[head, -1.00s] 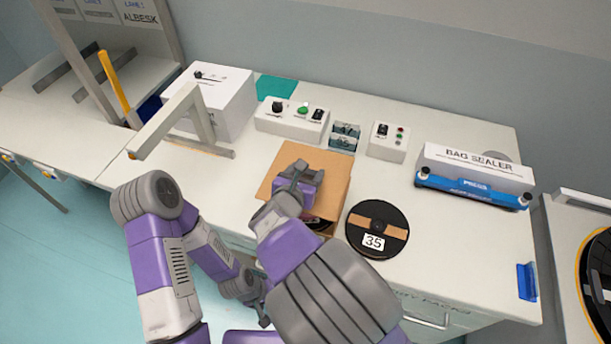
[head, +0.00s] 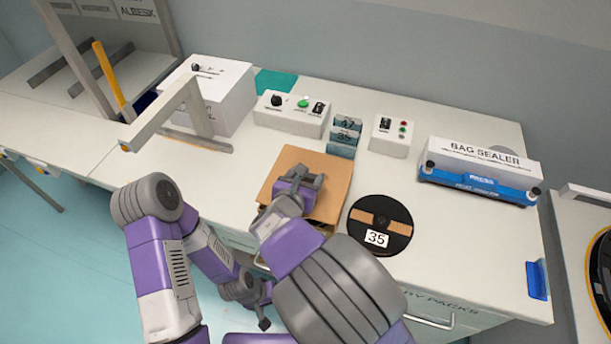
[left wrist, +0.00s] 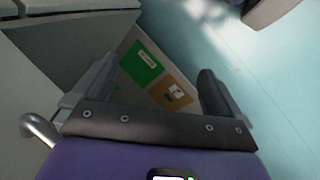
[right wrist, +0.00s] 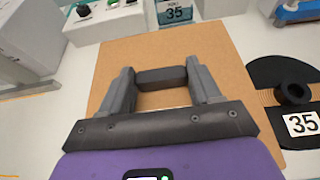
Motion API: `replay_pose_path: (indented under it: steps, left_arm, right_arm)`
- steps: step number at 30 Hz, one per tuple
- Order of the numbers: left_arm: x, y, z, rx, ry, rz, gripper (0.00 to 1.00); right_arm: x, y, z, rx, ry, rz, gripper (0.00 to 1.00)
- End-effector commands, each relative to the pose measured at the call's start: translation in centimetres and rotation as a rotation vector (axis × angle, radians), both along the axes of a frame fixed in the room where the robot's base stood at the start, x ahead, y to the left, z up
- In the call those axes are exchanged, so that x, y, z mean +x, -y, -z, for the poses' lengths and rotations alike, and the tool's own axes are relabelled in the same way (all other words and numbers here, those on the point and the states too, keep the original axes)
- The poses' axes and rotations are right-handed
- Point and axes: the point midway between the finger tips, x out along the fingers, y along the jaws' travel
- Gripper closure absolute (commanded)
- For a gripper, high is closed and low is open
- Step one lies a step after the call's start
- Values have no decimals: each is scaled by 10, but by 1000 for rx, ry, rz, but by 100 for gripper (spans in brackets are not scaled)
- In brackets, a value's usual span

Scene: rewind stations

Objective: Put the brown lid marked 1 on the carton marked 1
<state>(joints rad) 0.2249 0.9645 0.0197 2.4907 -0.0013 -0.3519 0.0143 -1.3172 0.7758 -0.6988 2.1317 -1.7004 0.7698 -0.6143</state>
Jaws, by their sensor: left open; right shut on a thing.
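The brown lid (head: 335,179) is a flat square with a dark bar handle (right wrist: 161,77), which shows in the right wrist view. My right gripper (head: 304,181) is shut on that handle, and its fingers (right wrist: 162,90) stand at both ends of the bar. The lid lies over the spot of the carton at the bench's front. My arm and the lid hide most of the carton, so I cannot tell whether the lid is seated. No mark 1 shows. My left gripper (head: 264,316) is open and empty, low before the bench; its jaws also show in the left wrist view (left wrist: 160,90).
A black reel marked 35 (head: 380,222) lies just right of the lid. Behind are switch boxes (head: 291,115) (head: 390,137), a card holder (head: 344,135) and a white box (head: 228,92). A bag sealer (head: 480,168) stands at right.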

Motion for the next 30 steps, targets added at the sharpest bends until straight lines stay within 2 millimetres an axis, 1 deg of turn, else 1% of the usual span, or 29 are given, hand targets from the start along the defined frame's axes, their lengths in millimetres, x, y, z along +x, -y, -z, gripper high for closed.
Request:
replay_pose_path:
  steps: [1, 6, 30]
  left_arm:
    - [0, 0, 7, 0, 0, 0, 0]
    - [0, 0, 12, 0, 0, 0, 0]
    - [0, 0, 11, 0, 0, 0, 0]
  right_arm:
    - [0, 0, 7, 0, 0, 0, 67]
    - [0, 0, 13, 1, 0, 0, 67]
    - [0, 0, 13, 1, 1, 0, 67]
